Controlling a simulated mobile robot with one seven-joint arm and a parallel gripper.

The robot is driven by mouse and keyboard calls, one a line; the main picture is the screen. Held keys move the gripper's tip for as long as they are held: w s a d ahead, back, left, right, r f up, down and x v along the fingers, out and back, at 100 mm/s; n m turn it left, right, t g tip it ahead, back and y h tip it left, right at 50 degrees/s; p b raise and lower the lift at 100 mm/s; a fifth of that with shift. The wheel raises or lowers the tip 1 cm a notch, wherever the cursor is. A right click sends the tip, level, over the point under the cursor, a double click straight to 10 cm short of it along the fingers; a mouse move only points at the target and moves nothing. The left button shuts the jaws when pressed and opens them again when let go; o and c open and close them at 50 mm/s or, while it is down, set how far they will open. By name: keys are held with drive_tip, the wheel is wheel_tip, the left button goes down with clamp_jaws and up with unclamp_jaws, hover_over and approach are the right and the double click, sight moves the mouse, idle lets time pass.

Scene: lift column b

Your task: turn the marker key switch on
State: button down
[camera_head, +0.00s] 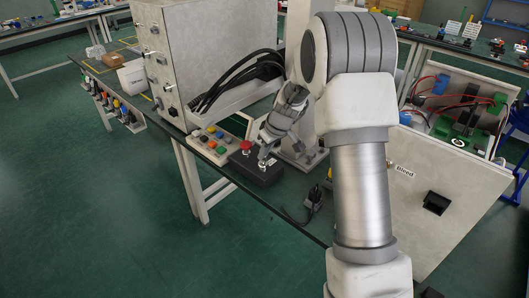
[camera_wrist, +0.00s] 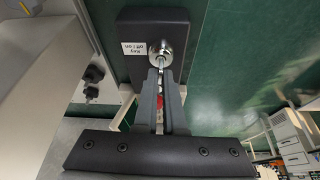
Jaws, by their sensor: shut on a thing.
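The key switch (camera_wrist: 160,49) is a round silver lock on a black box, with a thin metal key (camera_wrist: 162,64) standing out of it. A white label (camera_wrist: 134,49) beside it reads "Key off / on". My gripper (camera_wrist: 162,78) is shut on the key, its grey fingers close to the lock face. A bit of red shows between the fingers; I cannot tell what it belongs to. In the head view my gripper (camera_head: 265,155) is over the black box (camera_head: 253,172) near the bench edge. The fingers partly hide the key, and its turned position is unclear.
A red mushroom button (camera_head: 246,146) stands close to my gripper. A panel of coloured buttons (camera_head: 210,143) lies to the left, below a grey cabinet (camera_head: 205,55) with black cables. A panel marked "Bleed" (camera_head: 440,190) is to the right. Green floor lies open at the left.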

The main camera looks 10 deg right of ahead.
drive_tip(key=m, duration=0.1)
drive_tip(key=m+h+p, duration=0.1)
drive_tip(key=m, duration=0.1)
drive_tip(key=shift+a+r, duration=0.15)
drive_tip(key=shift+a, duration=0.05)
drive_tip(key=m+h+p, duration=0.1)
drive_tip(key=m+p, duration=0.1)
drive_tip(key=m, duration=0.1)
drive_tip(key=shift+r+t, duration=0.1)
drive_tip(key=shift+t, duration=0.2)
drive_tip(key=shift+a+m+h+p, duration=0.1)
drive_tip(key=shift+m+h+p, duration=0.5)
drive_tip(key=shift+m+p, duration=0.65)
drive_tip(key=shift+m+h+p, duration=0.4)
drive_tip(key=shift+m+p, duration=0.55)
drive_tip(key=shift+m, duration=0.2)
drive_tip(key=shift+f, duration=0.2)
drive_tip(key=c, duration=1)
unclamp_jaws()
